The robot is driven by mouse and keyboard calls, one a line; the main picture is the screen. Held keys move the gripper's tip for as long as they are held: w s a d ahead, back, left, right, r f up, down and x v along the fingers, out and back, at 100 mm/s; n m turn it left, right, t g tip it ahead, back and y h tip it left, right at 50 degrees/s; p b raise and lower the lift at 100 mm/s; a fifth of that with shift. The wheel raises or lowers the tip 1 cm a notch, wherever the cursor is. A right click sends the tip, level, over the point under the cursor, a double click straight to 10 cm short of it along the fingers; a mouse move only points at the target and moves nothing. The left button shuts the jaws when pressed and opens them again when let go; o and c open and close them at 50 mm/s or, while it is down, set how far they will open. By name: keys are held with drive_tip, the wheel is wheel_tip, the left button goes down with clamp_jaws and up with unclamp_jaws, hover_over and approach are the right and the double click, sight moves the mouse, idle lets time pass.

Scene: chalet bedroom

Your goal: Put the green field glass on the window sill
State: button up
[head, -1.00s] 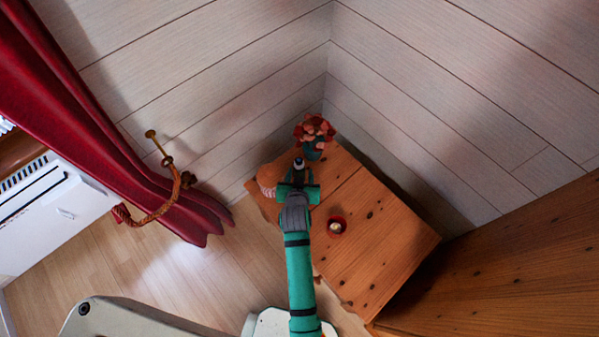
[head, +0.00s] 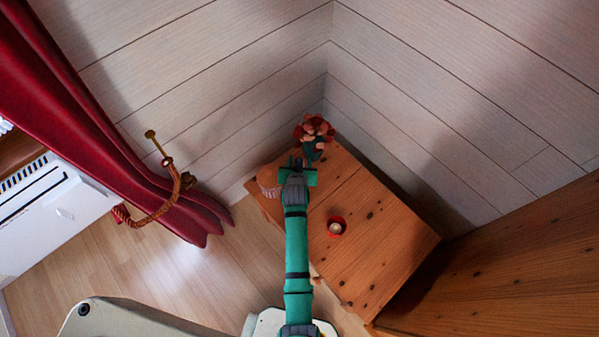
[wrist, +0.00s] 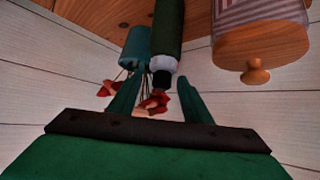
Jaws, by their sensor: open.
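The green field glass appears to be the dark green cylinder (wrist: 168,30) with a white band and black tip in the wrist view. It stands on the wooden cabinet (head: 375,235). In the head view my arm and gripper hide it. My gripper (head: 297,163) is over the cabinet's back corner, between the jar and the flowers. In the wrist view the fingers (wrist: 157,90) are apart, with the black tip showing between them; contact cannot be told. A strip of brown wood (head: 15,152) beside the red curtain at left may be the window sill; most of it is hidden.
A teal vase (wrist: 137,48) with red flowers (head: 313,130) stands close behind the gripper. A wooden-lidded jar (wrist: 250,55) stands close on the other side. A curtain (head: 100,120), tieback rope and white heater (head: 50,215) are at left.

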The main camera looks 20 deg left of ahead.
drive_tip(key=shift+w+a+f, duration=0.2)
drive_tip(key=shift+f, duration=0.05)
drive_tip(key=shift+s, duration=0.1)
clamp_jaws()
